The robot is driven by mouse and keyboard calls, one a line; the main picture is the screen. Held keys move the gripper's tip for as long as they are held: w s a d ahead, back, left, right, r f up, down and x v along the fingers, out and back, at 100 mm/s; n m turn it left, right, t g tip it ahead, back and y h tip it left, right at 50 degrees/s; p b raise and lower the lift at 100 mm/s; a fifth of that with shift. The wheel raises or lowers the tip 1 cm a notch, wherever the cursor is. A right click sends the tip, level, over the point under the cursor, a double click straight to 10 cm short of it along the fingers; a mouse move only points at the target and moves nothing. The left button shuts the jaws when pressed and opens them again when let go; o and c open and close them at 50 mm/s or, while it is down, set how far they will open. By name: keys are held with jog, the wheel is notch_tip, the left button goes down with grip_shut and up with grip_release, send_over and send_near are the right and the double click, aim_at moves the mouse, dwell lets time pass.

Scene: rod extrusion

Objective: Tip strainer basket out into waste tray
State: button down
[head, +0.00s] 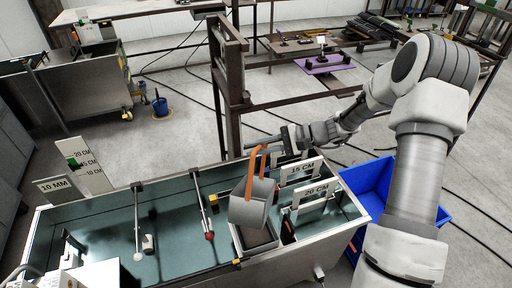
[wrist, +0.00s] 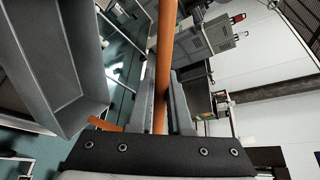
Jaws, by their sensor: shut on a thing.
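The grey strainer basket (head: 253,208) hangs tilted by its orange handle (head: 250,176) above the right part of the water tank. My gripper (head: 268,148) is shut on the handle. In the wrist view the orange handle (wrist: 164,70) runs between my two fingers (wrist: 162,108), and the grey basket wall (wrist: 55,60) fills the left side. The basket's inside is not clear, so I cannot tell what it holds. A blue tray (head: 447,206), likely the waste tray, stands on the floor right of the tank, partly hidden behind my arm.
The long tank (head: 110,220) with teal inside has rods across it. A small metal-walled compartment (head: 258,238) lies below the basket. A brown frame post (head: 229,95) rises behind.

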jog(key=shift+s, duration=0.1)
jog(key=shift+s+a+r+n+t+h+b, duration=0.15)
jog(key=shift+s+r+n+b, duration=0.1)
jog(key=shift+s+b, duration=0.15)
jog(key=shift+s+a+r+n+t+h+b, duration=0.1)
jog(key=shift+s+a+r+n+t+b, duration=0.1)
jog(key=shift+s+n+b, duration=0.15)
jog(key=shift+s+a+r+n+t+h+b, duration=0.1)
jog(key=shift+s+r+n+t+b, duration=0.1)
jog(key=shift+s+b, duration=0.2)
jog(key=shift+s+b, duration=0.1)
jog(key=shift+b, duration=0.2)
jog(key=shift+s+a+r+n+t+h+b, duration=0.2)
jog(key=shift+s+n+b, duration=0.2)
jog(key=shift+s+b, duration=0.3)
jog(key=shift+s+a+r+n+t+h+b, duration=0.1)
jog(key=shift+s+a+r+n+t+b, duration=0.1)
jog(key=shift+s+n+b, duration=0.45)
